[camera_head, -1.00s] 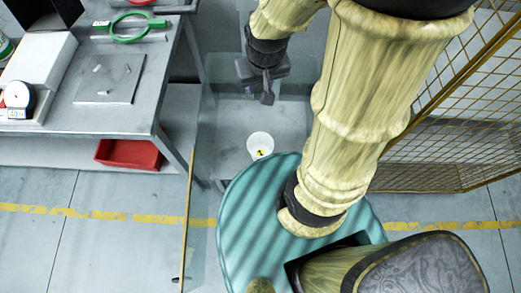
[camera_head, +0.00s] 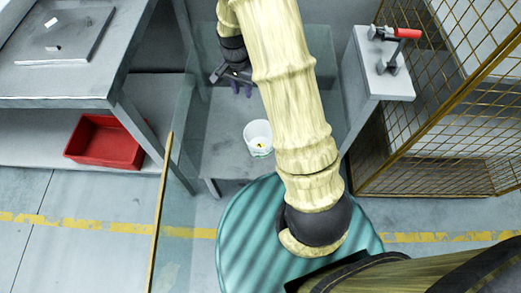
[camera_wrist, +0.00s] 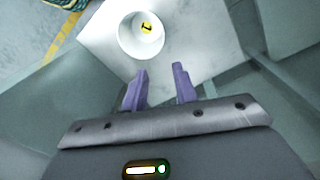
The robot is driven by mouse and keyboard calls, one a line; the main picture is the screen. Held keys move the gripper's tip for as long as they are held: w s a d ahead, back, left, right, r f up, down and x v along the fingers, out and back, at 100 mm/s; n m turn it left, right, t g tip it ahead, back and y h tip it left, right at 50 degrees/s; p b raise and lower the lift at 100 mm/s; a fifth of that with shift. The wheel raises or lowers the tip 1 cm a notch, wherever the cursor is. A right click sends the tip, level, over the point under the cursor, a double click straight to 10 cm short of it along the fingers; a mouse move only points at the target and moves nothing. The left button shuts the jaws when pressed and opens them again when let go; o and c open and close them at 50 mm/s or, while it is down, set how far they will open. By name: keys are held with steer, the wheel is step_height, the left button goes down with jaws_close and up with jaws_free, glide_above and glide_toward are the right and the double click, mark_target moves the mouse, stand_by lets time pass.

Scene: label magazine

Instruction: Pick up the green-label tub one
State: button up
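A white round tub (camera_head: 257,134) stands upright on a low grey surface. A yellow mark with a black sign shows inside it, and a small greenish patch shows low on its outer side; I cannot read a label. It also shows in the wrist view (camera_wrist: 129,42), at the top, with its opening facing the camera. My gripper (camera_head: 241,90) is above and behind the tub in the head view, apart from it. In the wrist view its two purple fingers (camera_wrist: 161,73) are spread with nothing between them, just below the tub in the picture.
Clear panels flank the low grey surface (camera_head: 222,160). A grey bench (camera_head: 60,85) with a red bin (camera_head: 104,141) under it is at left. A stand with a red-handled clamp (camera_head: 398,33) and a yellow mesh fence (camera_head: 450,100) are at right.

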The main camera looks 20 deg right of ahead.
step_height(320, 180, down, 7)
steer(key=w+m+b, duration=0.1)
steer(key=b, duration=0.1)
steer(key=shift+w+a+g, duration=0.2)
steer(key=shift+w+g, duration=0.1)
steer(key=shift+w, duration=0.1)
steer(key=shift+f, duration=0.1)
steer(key=b, duration=0.4)
glide_above(249, 131)
steer(key=w, duration=0.1)
step_height(249, 131, down, 12)
steer(key=shift+a, duration=0.35)
steer(key=f+b, duration=0.2)
steer(key=f, duration=0.3)
steer(key=shift+s+d+f+b, duration=0.15)
steer(key=shift+s+d+b, duration=0.2)
steer(key=shift+b, duration=0.05)
